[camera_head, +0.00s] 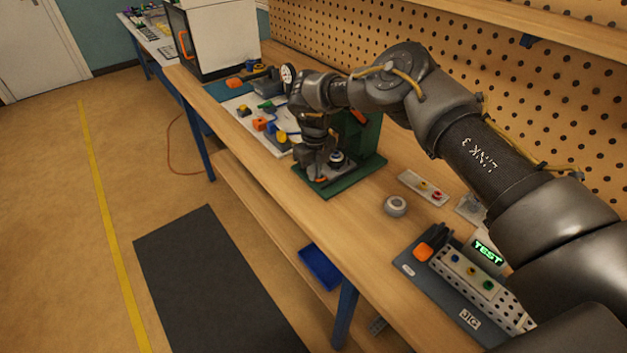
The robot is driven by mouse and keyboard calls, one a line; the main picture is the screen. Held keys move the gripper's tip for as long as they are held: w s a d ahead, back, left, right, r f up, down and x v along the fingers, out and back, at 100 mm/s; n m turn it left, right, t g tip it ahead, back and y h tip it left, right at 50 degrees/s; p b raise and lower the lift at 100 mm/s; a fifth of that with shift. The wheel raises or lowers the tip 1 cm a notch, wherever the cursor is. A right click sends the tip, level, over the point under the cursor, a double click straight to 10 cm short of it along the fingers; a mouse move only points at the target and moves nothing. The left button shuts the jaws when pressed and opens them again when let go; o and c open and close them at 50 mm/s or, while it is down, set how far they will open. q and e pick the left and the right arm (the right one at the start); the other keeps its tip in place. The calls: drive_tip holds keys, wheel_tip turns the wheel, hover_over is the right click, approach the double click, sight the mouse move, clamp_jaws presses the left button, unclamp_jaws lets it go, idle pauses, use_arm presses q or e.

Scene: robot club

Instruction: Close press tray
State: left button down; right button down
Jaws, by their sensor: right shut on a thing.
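The green press (370,142) stands on the workbench, with its base plate reaching toward the bench's front edge. A grey press tray (338,172) sits low on the green base and sticks out at the front. A dark round part shows on or just above the tray. My right gripper (319,164) points down at the tray's front left side and is shut on it, apparently at its handle. The fingers hide most of the grip, and a bit of orange shows there. My right arm hides part of the press. My left gripper is not in view.
A parts board (262,123) with coloured pieces lies left of the press. A grey round knob (395,206), a small button strip (423,188) and a test jig (462,268) are on the right. A white cabinet (222,35) stands at the far left, and a pegboard is behind.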

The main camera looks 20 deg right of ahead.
drive_tip(key=shift+d, duration=0.1)
drive_tip(key=c, duration=1.8)
unclamp_jaws()
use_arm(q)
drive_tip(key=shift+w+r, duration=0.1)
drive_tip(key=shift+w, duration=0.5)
